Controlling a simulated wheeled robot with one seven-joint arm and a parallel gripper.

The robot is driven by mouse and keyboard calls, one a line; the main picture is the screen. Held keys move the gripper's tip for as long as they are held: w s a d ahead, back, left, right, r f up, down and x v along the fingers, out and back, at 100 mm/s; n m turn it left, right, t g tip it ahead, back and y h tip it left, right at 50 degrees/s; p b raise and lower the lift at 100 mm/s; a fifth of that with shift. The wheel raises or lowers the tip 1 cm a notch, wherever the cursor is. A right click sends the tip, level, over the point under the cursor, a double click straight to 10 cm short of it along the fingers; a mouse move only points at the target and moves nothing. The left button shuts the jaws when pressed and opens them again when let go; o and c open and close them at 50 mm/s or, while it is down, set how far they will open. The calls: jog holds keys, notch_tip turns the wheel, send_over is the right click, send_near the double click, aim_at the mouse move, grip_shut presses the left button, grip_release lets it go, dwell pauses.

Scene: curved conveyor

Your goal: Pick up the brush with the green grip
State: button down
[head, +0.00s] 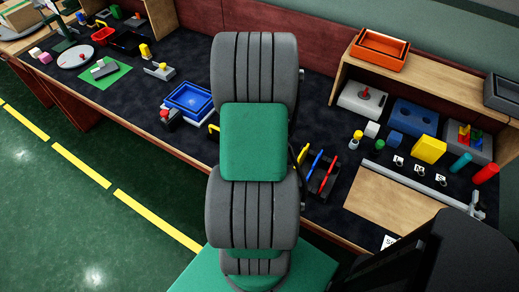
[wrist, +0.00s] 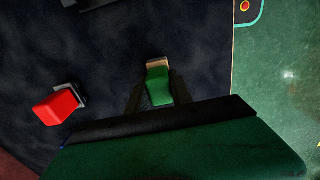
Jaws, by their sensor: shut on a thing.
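The brush with the green grip (wrist: 158,88) shows in the wrist view, with a tan part at its upper end. My gripper (wrist: 160,100) is shut on it, with one dark finger on each side of the green grip. The dark work surface is behind it, and I cannot tell whether the brush touches it. In the head view my arm covers the middle, and neither the gripper nor the brush shows there.
A red-gripped thing with a dark end (wrist: 57,108) lies left of the brush in the wrist view. The table's edge and green floor are to the right. In the head view a blue tray (head: 205,112) and a dark tool holder (head: 322,192) flank my arm.

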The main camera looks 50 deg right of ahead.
jog(key=shift+r, duration=0.65)
jog(key=s+a+r+b, duration=0.1)
jog(key=s+a+r, duration=0.4)
jog(key=a+r, duration=0.6)
jog(key=shift+a+r, duration=0.4)
jog(key=shift+a, duration=0.7)
jog(key=c, duration=1.7)
grip_release()
grip_shut()
